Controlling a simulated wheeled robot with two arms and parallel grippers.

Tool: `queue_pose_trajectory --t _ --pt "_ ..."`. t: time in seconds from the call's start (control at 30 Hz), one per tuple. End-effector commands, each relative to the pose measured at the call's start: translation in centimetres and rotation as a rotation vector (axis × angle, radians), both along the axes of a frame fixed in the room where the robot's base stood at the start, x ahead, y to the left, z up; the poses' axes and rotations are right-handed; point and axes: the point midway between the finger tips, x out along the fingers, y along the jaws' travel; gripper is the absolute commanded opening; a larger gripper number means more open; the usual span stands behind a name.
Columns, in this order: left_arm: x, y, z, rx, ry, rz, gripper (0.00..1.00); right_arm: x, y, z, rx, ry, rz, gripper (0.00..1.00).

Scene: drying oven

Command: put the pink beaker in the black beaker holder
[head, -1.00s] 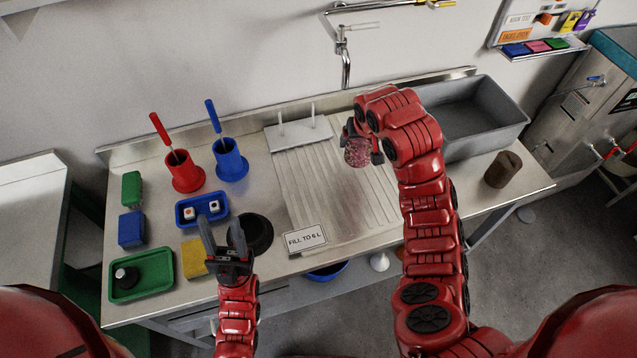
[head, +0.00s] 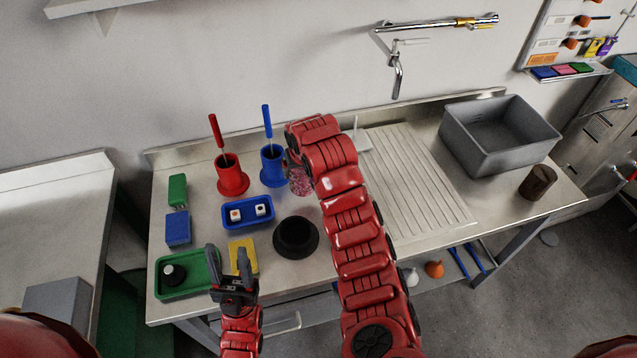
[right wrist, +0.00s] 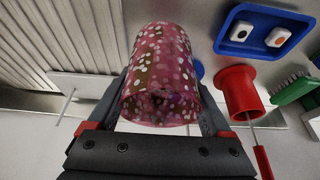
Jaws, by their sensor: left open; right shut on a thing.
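The pink speckled beaker (right wrist: 158,75) is between the fingers of my right gripper (right wrist: 160,112), which is shut on it, in the right wrist view. In the head view the pink beaker (head: 301,182) shows partly behind my right arm, above the table and behind the black holder. The black beaker holder (head: 296,237) is a round, wide-rimmed cup on the table, with nothing seen in it. My left gripper (head: 232,264) is open and empty, beside the yellow sponge, to the left of the black holder.
Near the holder are a blue tray (head: 247,213) with two small blocks, a yellow sponge (head: 243,257), and red (head: 232,181) and blue (head: 272,168) holders with upright tools. A green tray (head: 187,275) lies left.

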Motion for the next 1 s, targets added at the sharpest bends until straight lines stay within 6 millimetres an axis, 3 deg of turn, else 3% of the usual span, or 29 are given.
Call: queue_pose_trajectory --t 0.47,0.83,0.87,0.93,1.0 --pt "0.0 0.0 2.1 0.000 0.000 0.000 0.49 -0.1 0.0 -6.0 -0.001 0.002 -0.001 0.11" --pt "0.0 0.0 1.8 0.000 0.001 0.000 0.49 0.0 0.0 -6.6 0.001 -0.003 0.000 0.11" --pt "0.0 0.0 1.8 0.000 0.000 0.000 0.49 0.0 0.0 -6.6 0.001 -0.002 0.000 0.85" --pt "0.0 0.0 1.9 0.000 0.000 0.000 0.49 0.0 0.0 -6.5 0.001 -0.002 0.000 0.98" --pt "0.0 0.0 1.9 0.000 0.000 0.000 0.49 0.0 0.0 -6.5 0.001 -0.002 0.000 1.00"
